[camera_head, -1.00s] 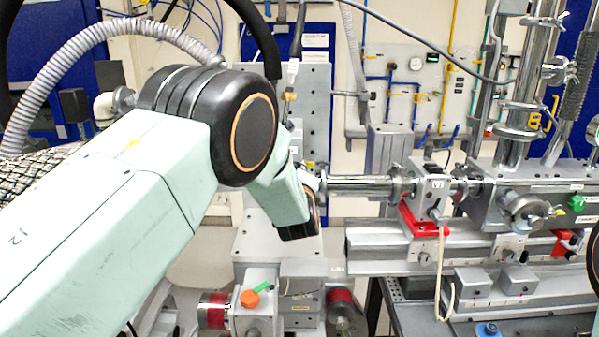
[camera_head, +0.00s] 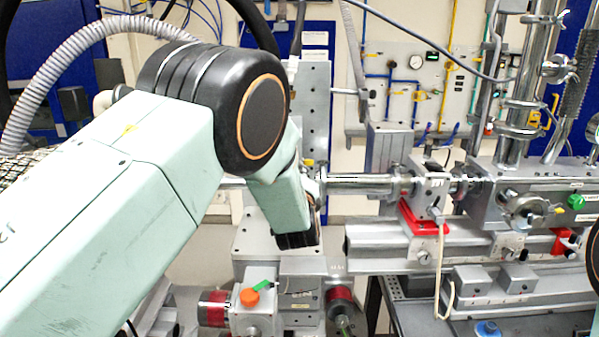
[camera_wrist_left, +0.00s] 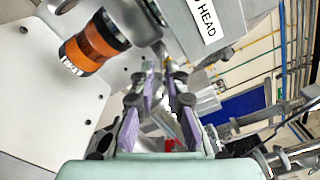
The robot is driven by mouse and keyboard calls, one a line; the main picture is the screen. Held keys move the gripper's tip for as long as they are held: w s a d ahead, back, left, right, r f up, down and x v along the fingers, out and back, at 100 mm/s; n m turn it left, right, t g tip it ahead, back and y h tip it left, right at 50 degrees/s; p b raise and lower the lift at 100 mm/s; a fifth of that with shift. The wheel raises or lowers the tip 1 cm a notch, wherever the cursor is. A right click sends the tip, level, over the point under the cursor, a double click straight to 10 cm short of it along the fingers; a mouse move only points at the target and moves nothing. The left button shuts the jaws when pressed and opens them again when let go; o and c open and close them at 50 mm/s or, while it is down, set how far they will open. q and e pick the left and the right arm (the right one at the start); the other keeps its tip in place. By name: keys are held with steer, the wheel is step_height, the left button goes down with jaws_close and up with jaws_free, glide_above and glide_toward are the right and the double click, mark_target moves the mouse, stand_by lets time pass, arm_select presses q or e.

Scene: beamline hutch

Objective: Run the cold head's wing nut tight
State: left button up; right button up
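The cold head (camera_wrist_left: 218,20) shows in the left wrist view as a grey block with a white label reading "HEAD" at the top. My left gripper (camera_wrist_left: 160,78) points up toward metal parts just left of that block. Its two purple-padded fingers stand apart, with a gap between them. A metal part shows in and beyond the gap, but I cannot make out the wing nut or whether the fingers touch anything. In the head view my left arm (camera_head: 262,117) hides the fingers and the cold head; only its dark wrist end (camera_head: 296,239) shows. My right gripper is not in view.
An orange-and-black cylinder (camera_wrist_left: 95,42) is close left of the fingers in the wrist view. In the head view, a steel tube (camera_head: 355,183) runs right to a valve block on a red base (camera_head: 425,226). An orange knob (camera_head: 249,298) sits on the stage below.

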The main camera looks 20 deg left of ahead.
arm_select(q)
steer(key=v, duration=0.4)
steer(key=shift+s+d, duration=0.15)
steer(key=shift+s, duration=0.2)
steer(key=shift+s, duration=0.15)
